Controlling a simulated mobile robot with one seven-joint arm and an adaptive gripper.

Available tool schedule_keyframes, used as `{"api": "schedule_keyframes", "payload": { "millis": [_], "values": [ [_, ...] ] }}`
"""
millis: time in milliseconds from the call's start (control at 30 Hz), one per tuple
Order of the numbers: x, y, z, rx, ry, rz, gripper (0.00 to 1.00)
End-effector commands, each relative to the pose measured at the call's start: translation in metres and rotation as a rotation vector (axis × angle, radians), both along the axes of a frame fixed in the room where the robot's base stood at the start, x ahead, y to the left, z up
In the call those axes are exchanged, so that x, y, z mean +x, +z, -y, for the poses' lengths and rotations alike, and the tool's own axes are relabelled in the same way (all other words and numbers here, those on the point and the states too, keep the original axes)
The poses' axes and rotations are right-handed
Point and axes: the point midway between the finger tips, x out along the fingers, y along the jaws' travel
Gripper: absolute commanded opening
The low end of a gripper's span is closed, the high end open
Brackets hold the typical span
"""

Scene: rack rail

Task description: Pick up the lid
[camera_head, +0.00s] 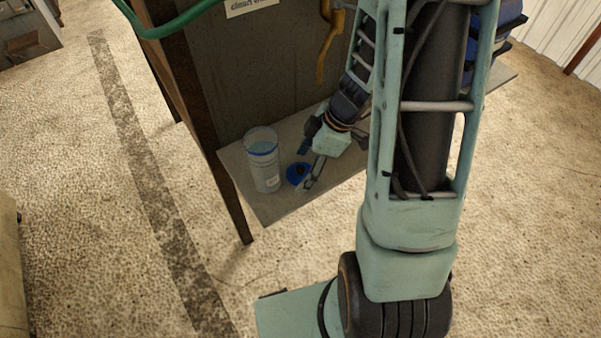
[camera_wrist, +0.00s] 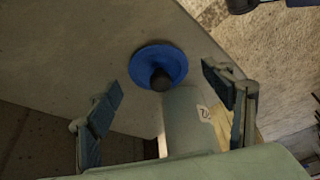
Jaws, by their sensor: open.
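The lid is a blue disc with a black knob (camera_head: 296,171). It lies on the grey shelf (camera_head: 285,205), just right of a clear jar with a blue band (camera_head: 264,168). In the wrist view the lid (camera_wrist: 150,58) is in the upper middle, knob toward the camera. My gripper (camera_head: 307,168) is close to the lid, on its right in the head view. In the wrist view its fingers (camera_wrist: 160,80) are spread wide, with nothing between the pads. The lid appears beyond the fingertips, partly covered in the head view.
A labelled pale cylinder (camera_wrist: 187,118), apparently the jar, shows below the lid in the wrist view. A dark panel (camera_head: 245,70) rises behind the shelf, with a yellow bracket (camera_head: 329,45) and a green hose (camera_head: 175,22). A blue object (camera_head: 510,15) stands at the shelf's far right.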

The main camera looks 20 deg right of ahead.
Motion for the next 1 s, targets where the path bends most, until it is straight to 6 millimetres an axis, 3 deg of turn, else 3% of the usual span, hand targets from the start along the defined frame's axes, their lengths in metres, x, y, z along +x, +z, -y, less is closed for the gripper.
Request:
{"api": "schedule_keyframes", "payload": {
  "millis": [267,633,1000],
  "values": [
    [0.0005,-0.0044,-0.0018,-0.001,0.0,0.0,0.74],
    [0.0005,-0.0042,-0.0017,-0.001,0.0,0.0,0.37],
    [0.0021,-0.0018,-0.0027,0.0,0.001,0.001,0.37]
  ]
}}
